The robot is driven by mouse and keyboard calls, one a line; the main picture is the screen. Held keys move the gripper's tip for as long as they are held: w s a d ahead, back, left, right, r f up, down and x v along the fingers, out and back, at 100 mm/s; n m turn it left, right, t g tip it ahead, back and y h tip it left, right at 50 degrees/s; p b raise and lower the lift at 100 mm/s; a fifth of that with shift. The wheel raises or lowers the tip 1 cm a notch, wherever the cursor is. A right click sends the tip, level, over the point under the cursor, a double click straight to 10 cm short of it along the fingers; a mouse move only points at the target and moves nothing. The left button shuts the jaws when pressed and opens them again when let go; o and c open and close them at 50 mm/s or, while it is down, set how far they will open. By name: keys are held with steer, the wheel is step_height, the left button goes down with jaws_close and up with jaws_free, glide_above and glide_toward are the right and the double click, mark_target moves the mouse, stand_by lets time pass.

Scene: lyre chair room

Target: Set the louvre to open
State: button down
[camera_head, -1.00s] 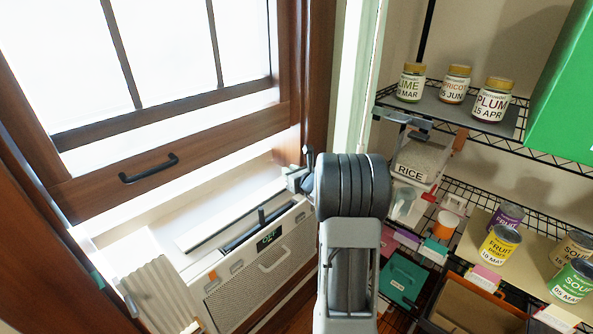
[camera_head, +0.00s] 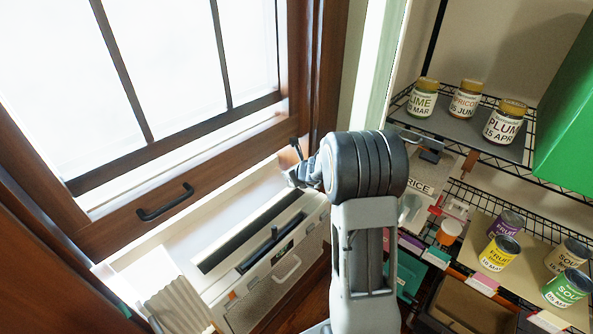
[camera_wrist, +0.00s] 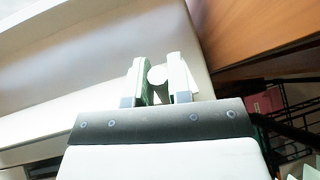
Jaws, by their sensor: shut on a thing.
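The white air-conditioner unit (camera_head: 262,285) stands under the window in the head view. Along its top runs the louvre opening (camera_head: 248,234), showing as a long dark strip. A black lever (camera_head: 274,233) stands up from a slot in front of it. My gripper (camera_wrist: 160,82) is shut on a small pale round piece (camera_wrist: 157,75) in the wrist view; I cannot tell what part this is. In the head view my arm's wrist hides most of the gripper, at the unit's right end. The unit's display is too small to read now.
The wooden window frame with a black handle (camera_head: 165,202) is behind the unit. A pleated white panel (camera_head: 178,303) is at its left. At right, a wire shelf holds jars (camera_head: 465,100), cans (camera_head: 500,252) and a green box (camera_head: 568,130).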

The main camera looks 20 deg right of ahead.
stand_by(0.3)
steer(key=c, duration=1.1)
jaws_free()
steer(key=shift+o, duration=0.2)
steer(key=shift+s, duration=0.1)
steer(key=v, duration=1.3)
steer(key=shift+s+r, duration=0.2)
steer(key=shift+r, duration=0.05)
